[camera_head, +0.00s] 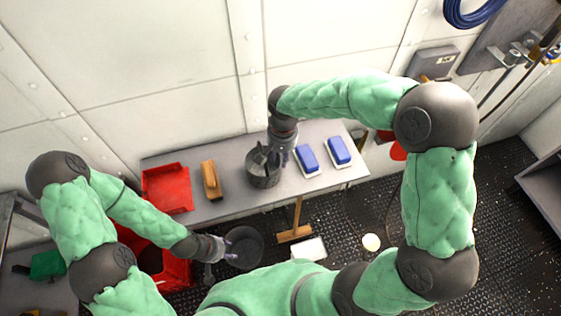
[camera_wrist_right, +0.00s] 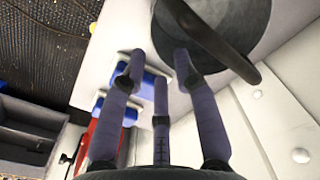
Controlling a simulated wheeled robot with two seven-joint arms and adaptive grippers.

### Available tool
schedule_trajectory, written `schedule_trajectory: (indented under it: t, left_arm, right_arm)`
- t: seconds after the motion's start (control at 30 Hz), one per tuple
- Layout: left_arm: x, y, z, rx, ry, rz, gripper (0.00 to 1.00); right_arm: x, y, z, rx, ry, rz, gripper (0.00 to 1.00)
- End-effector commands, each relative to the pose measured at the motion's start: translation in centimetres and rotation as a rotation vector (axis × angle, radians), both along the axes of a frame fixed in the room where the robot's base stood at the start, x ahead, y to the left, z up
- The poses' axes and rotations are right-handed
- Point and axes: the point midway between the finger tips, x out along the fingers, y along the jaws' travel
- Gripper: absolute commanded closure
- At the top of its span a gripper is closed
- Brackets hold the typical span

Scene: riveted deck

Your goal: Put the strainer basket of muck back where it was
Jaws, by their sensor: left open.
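A grey round container with a dark handle (camera_head: 263,175) stands on the grey bench, towards its middle. My right gripper (camera_head: 277,158) is above its right side. In the right wrist view the container (camera_wrist_right: 262,45) fills the top right, its handle crossing it. There the fingers of my right gripper (camera_wrist_right: 160,75) stand apart with nothing between them. A second dark round container (camera_head: 245,247) is lower, in front of the bench. My left gripper (camera_head: 224,250) is open at its left edge; touching cannot be told. I cannot tell which container is the strainer basket, and no muck shows clearly.
On the bench (camera_head: 222,212), a red dustpan-like tray (camera_head: 166,190) and a wooden brush (camera_head: 211,180) lie left; two blue-and-white blocks (camera_head: 308,161) lie right. A red bin (camera_head: 178,273) stands below left. A wooden-handled tool (camera_head: 296,232) stands in front. The wall is close behind.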

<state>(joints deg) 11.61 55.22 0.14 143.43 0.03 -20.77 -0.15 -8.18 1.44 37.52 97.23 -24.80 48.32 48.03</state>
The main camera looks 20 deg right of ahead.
Motion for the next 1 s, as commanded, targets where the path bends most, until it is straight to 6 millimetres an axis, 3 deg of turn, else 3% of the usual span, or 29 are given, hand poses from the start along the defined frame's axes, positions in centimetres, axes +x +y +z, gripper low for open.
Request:
schedule_trajectory:
  t: [0.1,0.3,1.0]
  left_arm:
    - [0.0,0.0,0.5,0.0,0.0,0.0,0.56]
    - [0.0,0.0,0.7,0.0,0.0,0.0,0.56]
    - [0.0,0.0,0.7,0.0,0.0,0.0,0.56]
  right_arm:
    - [0.0,-0.1,1.9,0.0,-0.002,-0.001,0.69]
    - [-0.1,-0.1,3.2,0.0,0.001,0.0,0.69]
    - [-0.1,-0.1,3.3,0.0,0.001,0.0,0.69]
